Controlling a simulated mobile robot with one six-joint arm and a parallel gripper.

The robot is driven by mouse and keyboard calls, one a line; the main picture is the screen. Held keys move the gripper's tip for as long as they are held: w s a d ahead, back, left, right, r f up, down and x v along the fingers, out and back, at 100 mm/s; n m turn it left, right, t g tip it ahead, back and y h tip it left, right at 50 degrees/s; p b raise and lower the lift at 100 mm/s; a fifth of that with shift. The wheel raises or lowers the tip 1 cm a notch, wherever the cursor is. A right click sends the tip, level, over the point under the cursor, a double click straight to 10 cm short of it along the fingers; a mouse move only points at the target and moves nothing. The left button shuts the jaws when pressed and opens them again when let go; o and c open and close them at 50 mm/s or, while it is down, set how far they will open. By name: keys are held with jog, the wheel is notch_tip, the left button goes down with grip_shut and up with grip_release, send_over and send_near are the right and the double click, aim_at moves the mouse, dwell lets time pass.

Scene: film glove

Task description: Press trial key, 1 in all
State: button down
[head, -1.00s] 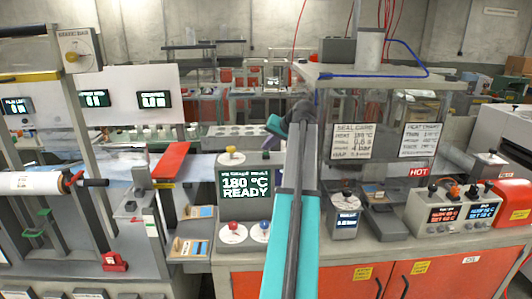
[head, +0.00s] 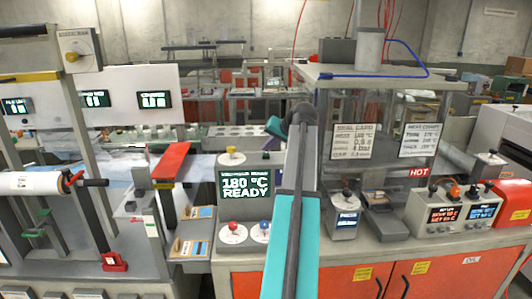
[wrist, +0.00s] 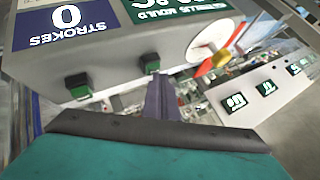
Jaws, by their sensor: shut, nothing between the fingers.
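In the wrist view, my gripper (wrist: 157,82) is shut and empty, its narrow dark fingers pointing at a grey box. Their tips are close to a green key in a black surround (wrist: 152,62); I cannot tell whether they touch. A second green key (wrist: 77,84) sits to the left on the same face, under a blue display reading STROKES 0 (wrist: 62,22). I cannot read which key is the trial key. In the head view, my arm's teal end (head: 275,126) is beyond the control box reading 180 °C READY (head: 245,185); the fingertips are not clear there.
A white dial with a red and yellow knob (wrist: 214,52) is right of the fingers in the wrist view. A white panel with small dark displays (wrist: 265,88) is further right. In the head view, a clear-walled press (head: 385,130) stands right of my arm.

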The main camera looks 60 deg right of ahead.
aim_at(268, 154)
jog(key=shift+r+p, duration=0.5)
jog(key=shift+r, duration=0.4)
jog(key=shift+r, duration=0.1)
notch_tip(268, 154, up, 5)
jog(key=shift+f+p, duration=0.1)
jog(key=shift+p, duration=1.15)
dwell(0.3)
